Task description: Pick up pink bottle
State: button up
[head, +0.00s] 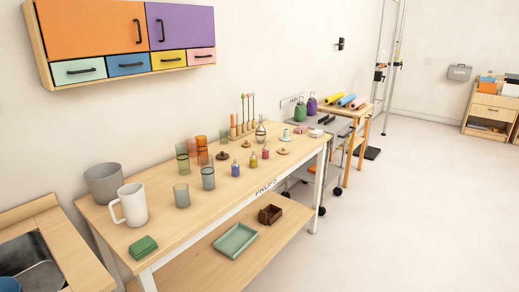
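A small pink bottle (266,153) stands upright on the long wooden table (162,238), right of the table's middle. A small yellow bottle (253,160) stands just to its left, and a small blue bottle (235,169) stands further left and nearer. A clear glass flask (260,133) stands behind the pink bottle, a little to the left. A flat tan round piece (283,151) lies to its right. My gripper is not in view.
A white mug (130,205), grey bucket (104,182), green block (143,247) and several coloured glasses (207,172) stand on the table's left half. Wall cabinets (92,28) hang above. Floor (400,230) to the right is clear.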

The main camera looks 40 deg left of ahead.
aim_at(265, 150)
jog(key=u, duration=0.65)
jog(key=i, duration=0.8)
jog(key=u, duration=0.85)
